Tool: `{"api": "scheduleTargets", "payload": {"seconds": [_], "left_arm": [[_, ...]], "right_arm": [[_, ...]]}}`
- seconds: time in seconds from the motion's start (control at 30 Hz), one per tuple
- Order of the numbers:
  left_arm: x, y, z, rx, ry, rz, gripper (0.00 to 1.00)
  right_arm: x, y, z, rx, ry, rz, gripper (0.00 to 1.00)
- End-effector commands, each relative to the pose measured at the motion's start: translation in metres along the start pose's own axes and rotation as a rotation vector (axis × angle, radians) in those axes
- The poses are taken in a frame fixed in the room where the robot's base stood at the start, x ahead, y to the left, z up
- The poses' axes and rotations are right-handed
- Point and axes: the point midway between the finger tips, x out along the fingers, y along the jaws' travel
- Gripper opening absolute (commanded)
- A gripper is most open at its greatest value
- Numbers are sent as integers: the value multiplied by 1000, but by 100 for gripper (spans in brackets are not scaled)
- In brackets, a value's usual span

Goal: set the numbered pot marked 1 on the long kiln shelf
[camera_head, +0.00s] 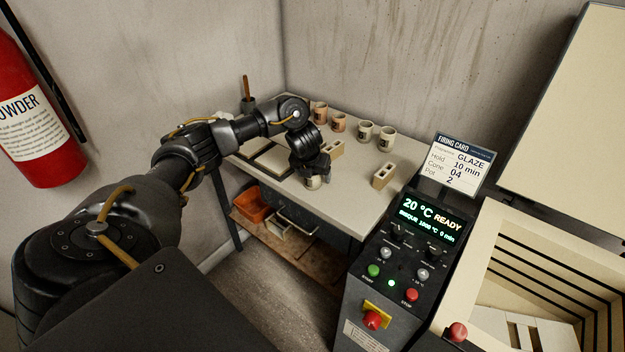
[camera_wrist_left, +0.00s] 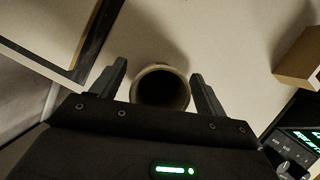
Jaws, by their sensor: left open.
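My left gripper (camera_head: 317,170) points down at the front of the pale worktable, with a small pale pot (camera_head: 313,183) at its fingers. In the left wrist view the open fingers (camera_wrist_left: 160,70) stand on either side of the pot's round dark mouth (camera_wrist_left: 160,88), with a gap on both sides. Any number on this pot is hidden or too small to read. Pots stand along the table's back: a pinkish one (camera_head: 320,113), another pinkish one (camera_head: 338,123) and two cream ones (camera_head: 365,130) (camera_head: 387,139). Their dark marks are not legible. I cannot tell which surface is the long kiln shelf.
Pale hollow blocks (camera_head: 384,176) (camera_head: 335,149) stand on the table near the gripper. Dark-edged frames (camera_head: 270,160) lie at its left. The open kiln (camera_head: 483,250) and control panel (camera_head: 400,250) stand at right. A firing card (camera_head: 462,163) reads Pot 2.

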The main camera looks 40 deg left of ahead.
Motion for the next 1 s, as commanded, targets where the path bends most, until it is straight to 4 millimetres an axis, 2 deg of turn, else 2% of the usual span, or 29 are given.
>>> {"api": "scheduleTargets", "payload": {"seconds": [0.1, 0.5, 0.77, 1.0], "left_arm": [[0, 0, 0, 0, 0, 0, 73], [-1, 0, 0, -1, -1, 0, 20], [-2, 0, 1, -1, -1, -1, 20], [-23, -1, 11, -1, -4, -3, 20]], "right_arm": [[0, 0, 0, 0, 0, 0, 44], [0, 2, 0, -2, 1, 2, 44], [0, 5, 1, -4, 0, 6, 44], [-1, 6, 1, -4, 0, 6, 44]]}}
